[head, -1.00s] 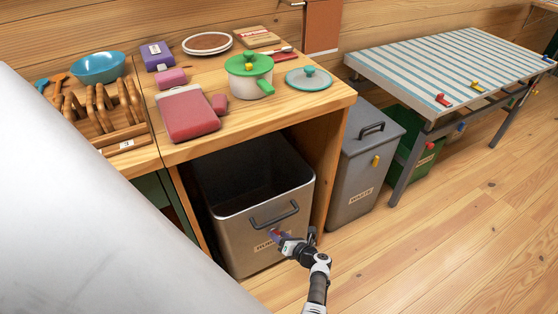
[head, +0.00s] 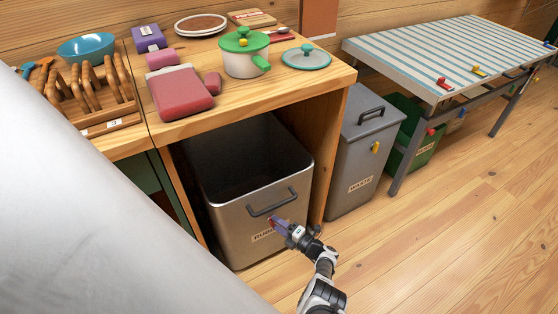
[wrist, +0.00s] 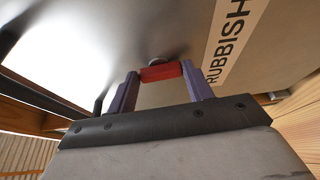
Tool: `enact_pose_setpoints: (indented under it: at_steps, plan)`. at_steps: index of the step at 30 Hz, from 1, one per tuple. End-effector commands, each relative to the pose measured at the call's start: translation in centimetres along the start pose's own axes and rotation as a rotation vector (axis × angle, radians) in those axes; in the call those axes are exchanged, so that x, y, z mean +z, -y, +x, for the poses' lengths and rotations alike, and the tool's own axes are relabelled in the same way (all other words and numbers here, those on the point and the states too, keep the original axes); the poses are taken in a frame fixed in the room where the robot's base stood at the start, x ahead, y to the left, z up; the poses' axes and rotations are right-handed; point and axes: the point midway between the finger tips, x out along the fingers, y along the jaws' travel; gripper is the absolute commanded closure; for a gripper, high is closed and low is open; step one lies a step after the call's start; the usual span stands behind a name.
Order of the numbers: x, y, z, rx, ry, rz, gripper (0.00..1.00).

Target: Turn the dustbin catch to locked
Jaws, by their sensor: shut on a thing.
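The metal bin labelled RUBBISH (head: 230,222) stands under the wooden counter, its top open and a dark handle on its front. Its red catch (wrist: 160,72) sits on the front face beside the label, with a round grey pivot behind it. My gripper (head: 274,222) is at the bin's front, below the handle. In the wrist view, my gripper's two purple fingers (wrist: 160,88) are closed on the two ends of the red catch. The catch is mostly hidden in the head view. I cannot tell whether it is locked.
A grey WASTE bin (head: 358,160) with a yellow catch (head: 375,147) stands to the right. Beyond it are a green bin (head: 422,151) and a striped table (head: 450,52). The counter (head: 315,93) overhangs the rubbish bin. The floor (head: 440,235) at right is clear.

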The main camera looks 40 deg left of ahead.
Motion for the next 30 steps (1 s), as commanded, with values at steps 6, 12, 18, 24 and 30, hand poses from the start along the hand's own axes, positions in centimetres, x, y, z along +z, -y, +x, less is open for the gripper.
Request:
enact_pose_setpoints:
  at_steps: [6, 12, 18, 24, 30]
  plan:
    - [-0.03, 0.15, 0.02, 0.025, -0.002, 0.059, 0.72]
    - [-0.06, 0.13, 0.02, 0.032, -0.002, 0.078, 0.72]
    - [-0.07, 0.12, 0.03, 0.032, -0.002, 0.080, 0.72]
    - [-0.07, 0.12, 0.03, 0.032, -0.002, 0.080, 0.41]
    - [-0.05, 0.13, 0.02, 0.032, -0.001, 0.079, 0.27]
